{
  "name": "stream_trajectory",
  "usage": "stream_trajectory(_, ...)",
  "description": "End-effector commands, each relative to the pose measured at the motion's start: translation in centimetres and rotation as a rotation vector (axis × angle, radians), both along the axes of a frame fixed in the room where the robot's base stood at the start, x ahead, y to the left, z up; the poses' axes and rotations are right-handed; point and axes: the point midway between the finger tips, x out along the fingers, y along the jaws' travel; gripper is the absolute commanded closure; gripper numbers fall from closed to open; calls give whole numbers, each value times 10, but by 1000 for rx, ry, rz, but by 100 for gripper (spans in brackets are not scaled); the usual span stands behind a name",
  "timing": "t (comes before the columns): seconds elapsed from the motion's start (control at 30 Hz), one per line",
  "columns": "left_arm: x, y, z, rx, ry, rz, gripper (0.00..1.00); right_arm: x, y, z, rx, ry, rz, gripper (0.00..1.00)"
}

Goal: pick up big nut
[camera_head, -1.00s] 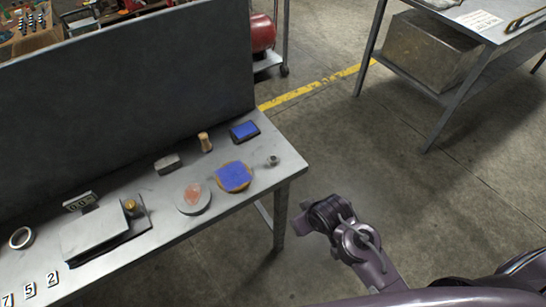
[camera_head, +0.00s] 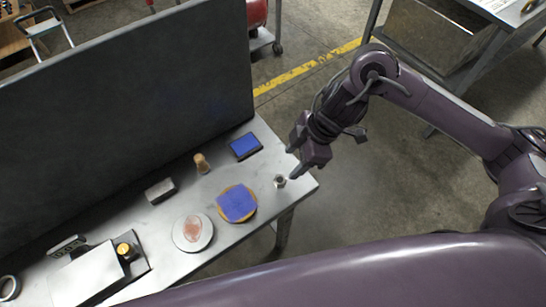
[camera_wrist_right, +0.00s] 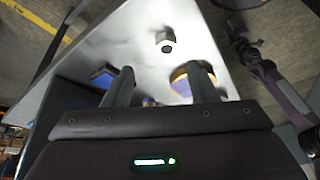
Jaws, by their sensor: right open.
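The big nut (camera_head: 279,181) is a small grey metal piece near the right end of the grey table. In the right wrist view it stands as a pale nut with a dark round hole (camera_wrist_right: 167,42), beyond the fingertips and roughly midway between them. My right gripper (camera_head: 294,160) is open and empty, above the table's right end, just above and right of the nut in the head view. Its two fingers (camera_wrist_right: 163,80) show apart in the wrist view. No contact with the nut shows. My left gripper is not seen.
A blue pad (camera_head: 245,146), a round piece with a blue top (camera_head: 237,203), a wooden stamp (camera_head: 201,163), a grey block (camera_head: 160,190) and a pale disc (camera_head: 193,233) lie on the table (camera_head: 228,232). A tall dark panel (camera_head: 130,110) stands along its back.

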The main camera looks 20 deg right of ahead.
Motion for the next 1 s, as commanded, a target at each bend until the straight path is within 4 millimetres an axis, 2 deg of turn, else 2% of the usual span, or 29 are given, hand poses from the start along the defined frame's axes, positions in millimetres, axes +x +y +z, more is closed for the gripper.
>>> stream_trajectory(0.07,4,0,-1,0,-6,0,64,-1,0,-6,-4,11,-1,47)
stream_trajectory(0.13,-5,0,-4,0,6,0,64,-1,3,-14,-3,12,-1,47)
stream_trajectory(0.3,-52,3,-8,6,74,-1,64,1,10,-30,-2,10,-2,47)
stream_trajectory(0.4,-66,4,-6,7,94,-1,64,2,15,-44,-2,12,-2,47)
stream_trajectory(0.53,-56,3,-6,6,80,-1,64,4,22,-63,-1,9,-1,47)
stream_trajectory(0.73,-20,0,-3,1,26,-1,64,5,25,-72,-3,5,0,47)
stream_trajectory(0.87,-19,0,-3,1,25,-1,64,5,25,-72,-3,5,0,47)
stream_trajectory(1.0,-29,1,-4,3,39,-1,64,5,25,-72,-3,5,0,63)
